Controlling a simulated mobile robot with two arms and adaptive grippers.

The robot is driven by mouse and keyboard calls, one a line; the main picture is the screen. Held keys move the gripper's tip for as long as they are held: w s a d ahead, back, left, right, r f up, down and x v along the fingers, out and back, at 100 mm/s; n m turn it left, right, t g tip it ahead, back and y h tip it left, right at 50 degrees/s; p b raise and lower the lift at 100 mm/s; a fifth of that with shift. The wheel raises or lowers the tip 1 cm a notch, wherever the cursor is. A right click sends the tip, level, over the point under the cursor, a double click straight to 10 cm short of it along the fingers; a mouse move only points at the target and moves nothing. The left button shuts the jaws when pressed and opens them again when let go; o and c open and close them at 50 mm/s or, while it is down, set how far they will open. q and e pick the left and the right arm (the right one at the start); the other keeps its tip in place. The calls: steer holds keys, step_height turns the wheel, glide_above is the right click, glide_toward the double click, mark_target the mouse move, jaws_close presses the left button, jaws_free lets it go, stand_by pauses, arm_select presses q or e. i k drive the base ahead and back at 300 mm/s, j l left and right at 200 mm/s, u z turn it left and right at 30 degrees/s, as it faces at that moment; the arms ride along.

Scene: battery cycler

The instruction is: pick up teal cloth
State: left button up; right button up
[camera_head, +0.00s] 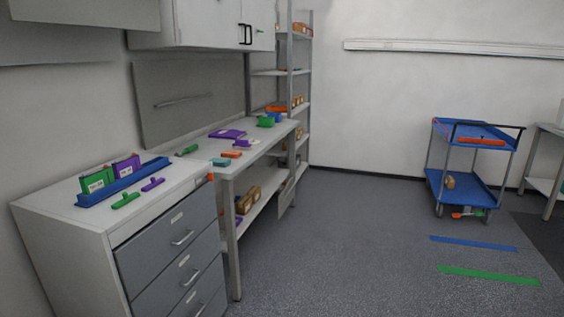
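A small flat teal item, which looks like the teal cloth (221,162), lies on the near end of the grey workbench (262,149), close to the drawer cabinet. An orange-red block (231,154) lies just behind it, and the two look very close together. The cloth is small in this view, so its folds cannot be made out. Neither of my grippers shows in the head view.
A drawer cabinet (150,193) stands at the left with a blue rack (122,183) and green and purple tools on top. Shelving (310,100) stands behind the bench. A blue trolley (470,195) is at the right. The grey floor (345,240) between is clear.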

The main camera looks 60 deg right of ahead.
mark_target(217, 162)
steer(key=z, duration=1.5)
steer(key=u, duration=0.35)
steer(key=i+l+u, duration=0.45)
steer(key=u, duration=0.25)
steer(key=i+l+u, duration=0.1)
steer(key=l+u, duration=0.25)
steer(key=l, duration=0.1)
